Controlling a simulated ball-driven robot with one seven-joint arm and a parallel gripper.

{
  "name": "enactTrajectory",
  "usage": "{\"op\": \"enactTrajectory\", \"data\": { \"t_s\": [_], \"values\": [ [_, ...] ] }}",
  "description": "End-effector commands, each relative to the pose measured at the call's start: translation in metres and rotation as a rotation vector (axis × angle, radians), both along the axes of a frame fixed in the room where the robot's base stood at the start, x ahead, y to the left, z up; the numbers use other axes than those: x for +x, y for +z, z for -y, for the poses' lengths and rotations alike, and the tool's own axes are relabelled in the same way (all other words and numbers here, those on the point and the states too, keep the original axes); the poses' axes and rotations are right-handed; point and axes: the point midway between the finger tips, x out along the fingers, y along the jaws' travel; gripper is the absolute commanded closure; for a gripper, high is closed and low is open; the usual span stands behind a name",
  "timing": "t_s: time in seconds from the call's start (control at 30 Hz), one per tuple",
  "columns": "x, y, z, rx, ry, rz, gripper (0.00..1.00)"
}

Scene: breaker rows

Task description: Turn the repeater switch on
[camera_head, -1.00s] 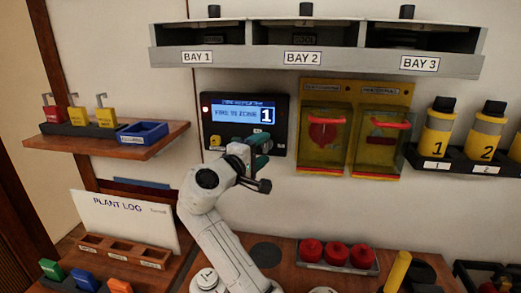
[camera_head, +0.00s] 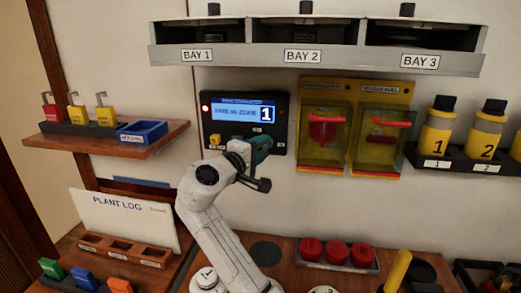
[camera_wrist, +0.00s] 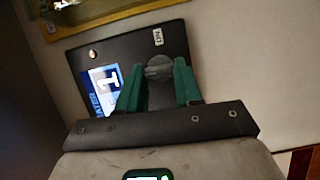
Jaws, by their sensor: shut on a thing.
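The repeater panel (camera_head: 214,104) is a black box on the wall with a lit blue screen (camera_head: 236,113) reading a fire in zone 1. A red light (camera_head: 206,107) glows at its upper left. In the wrist view, the switch is a round grey knob (camera_wrist: 158,73) on the panel (camera_wrist: 83,48), below a small white label (camera_wrist: 158,37) that seems to read ON. My gripper (camera_wrist: 159,68) has its green fingers on either side of the knob, shut on it. In the head view my gripper (camera_head: 262,148) covers the panel's lower right, hiding the knob.
Two yellow-framed boxes with clear covers (camera_head: 326,125) hang close to the panel's right. A grey bay shelf (camera_head: 310,62) juts out above. A wooden shelf with tags (camera_head: 110,140) is at left. Red knobs in a tray (camera_head: 337,253) sit on the desk below.

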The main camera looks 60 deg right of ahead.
Motion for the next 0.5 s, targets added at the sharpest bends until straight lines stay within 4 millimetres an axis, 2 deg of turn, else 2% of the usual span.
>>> {"op": "enactTrajectory", "data": {
  "t_s": [0.5],
  "values": [
    [-0.0004,0.0015,-0.0006,0.141,0.001,0.395,0.96]
  ]
}}
